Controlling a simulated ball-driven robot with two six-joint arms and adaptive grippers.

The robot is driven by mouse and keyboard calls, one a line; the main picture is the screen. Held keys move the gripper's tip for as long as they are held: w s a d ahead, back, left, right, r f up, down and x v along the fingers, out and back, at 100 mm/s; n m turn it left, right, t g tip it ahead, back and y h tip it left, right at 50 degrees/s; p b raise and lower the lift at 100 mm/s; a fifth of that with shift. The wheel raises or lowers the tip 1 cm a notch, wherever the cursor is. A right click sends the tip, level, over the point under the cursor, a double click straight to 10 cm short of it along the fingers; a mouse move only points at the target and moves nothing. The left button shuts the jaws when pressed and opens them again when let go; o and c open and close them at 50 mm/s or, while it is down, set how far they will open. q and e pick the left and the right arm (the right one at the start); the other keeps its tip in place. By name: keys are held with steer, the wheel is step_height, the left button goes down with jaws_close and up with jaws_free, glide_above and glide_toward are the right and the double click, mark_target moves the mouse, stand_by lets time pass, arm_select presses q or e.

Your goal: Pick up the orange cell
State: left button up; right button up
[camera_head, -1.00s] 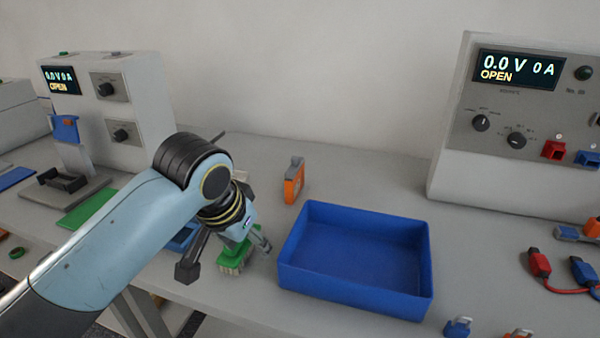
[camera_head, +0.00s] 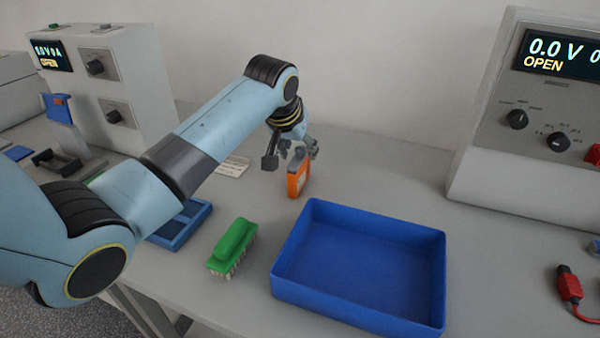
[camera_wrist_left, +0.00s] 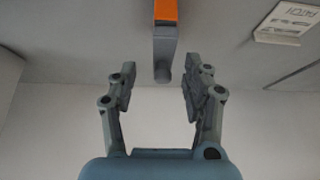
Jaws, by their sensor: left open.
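The orange cell (camera_head: 298,180) stands upright on the table behind the blue bin, with a grey top. My left gripper (camera_head: 297,152) is at the cell's top, its fingers partly hiding that top in the head view. In the left wrist view, the orange cell (camera_wrist_left: 166,12) comes in from the top edge, and its grey end with a small knob lies between the two spread fingers of the left gripper (camera_wrist_left: 158,88). Gaps show between the cell and both fingers. My right gripper is not in view.
An empty blue bin (camera_head: 440,285) stands just in front of the cell. A green brush (camera_head: 234,245) lies left of the bin, near a blue tray (camera_head: 165,240). Cycler units (camera_head: 500,185) stand at the right and back left (camera_head: 150,90). A white label card (camera_wrist_left: 290,22) lies near the cell.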

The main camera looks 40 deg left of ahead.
mark_target(298, 154)
arm_select(q)
steer(key=x, duration=0.3)
steer(key=shift+a+f, duration=0.15)
steer(key=shift+f, duration=0.2)
steer(key=shift+w+f, duration=0.15)
steer(key=shift+f, duration=0.1)
steer(key=c, duration=0.4)
jaws_close()
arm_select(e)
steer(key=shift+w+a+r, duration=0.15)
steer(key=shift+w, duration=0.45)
arm_select(q)
steer(key=shift+r, duration=0.1)
